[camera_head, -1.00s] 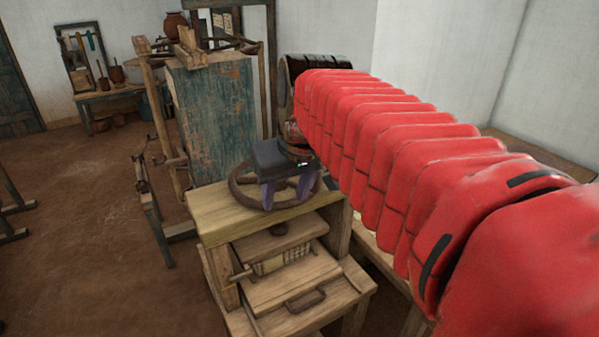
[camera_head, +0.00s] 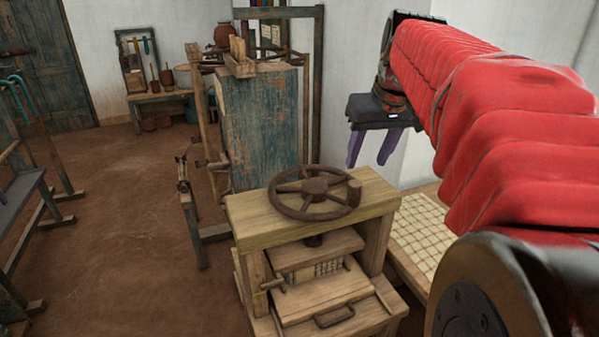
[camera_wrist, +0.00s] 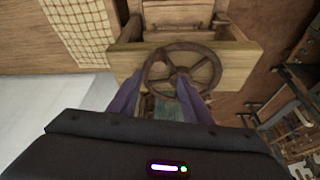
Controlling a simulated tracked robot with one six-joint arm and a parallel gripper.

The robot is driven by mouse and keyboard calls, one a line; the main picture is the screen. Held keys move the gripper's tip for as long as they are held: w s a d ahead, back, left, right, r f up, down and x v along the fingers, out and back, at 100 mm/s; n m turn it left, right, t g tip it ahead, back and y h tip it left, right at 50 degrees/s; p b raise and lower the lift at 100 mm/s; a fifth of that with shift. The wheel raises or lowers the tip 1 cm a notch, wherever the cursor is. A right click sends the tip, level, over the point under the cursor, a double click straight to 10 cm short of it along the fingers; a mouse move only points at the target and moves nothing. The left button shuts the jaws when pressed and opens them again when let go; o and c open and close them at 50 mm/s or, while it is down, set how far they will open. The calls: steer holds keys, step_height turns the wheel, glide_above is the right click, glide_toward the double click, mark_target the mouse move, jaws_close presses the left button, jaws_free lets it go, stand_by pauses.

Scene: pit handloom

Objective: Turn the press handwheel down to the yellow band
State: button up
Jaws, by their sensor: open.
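The press handwheel (camera_head: 315,187) is a dark, rusty spoked wheel lying flat above the top beam of the wooden press (camera_head: 260,228). A short upright knob stands on its rim at the right. The wheel also shows in the wrist view (camera_wrist: 181,76), beyond my fingertips. My gripper (camera_head: 369,163) is open and empty, its two purple fingers pointing down. It hangs above and to the right of the wheel, apart from it. Under the beam, a wooden platen (camera_head: 318,247) sits over a light gridded piece. I cannot clearly make out the yellow band.
A low table with a pale gridded top (camera_head: 420,228) stands right of the press, beside the white wall. A tall blue-green worn panel in a wooden frame (camera_head: 258,130) stands behind the press. A bench (camera_head: 30,205) is at the left. The earth floor between is clear.

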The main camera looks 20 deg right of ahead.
mark_target(356, 186)
steer(key=x, duration=1.3)
steer(key=shift+f, duration=0.25)
steer(key=shift+c, duration=0.7)
jaws_close()
steer(key=shift+a, duration=0.2)
steer(key=shift+d, duration=0.15)
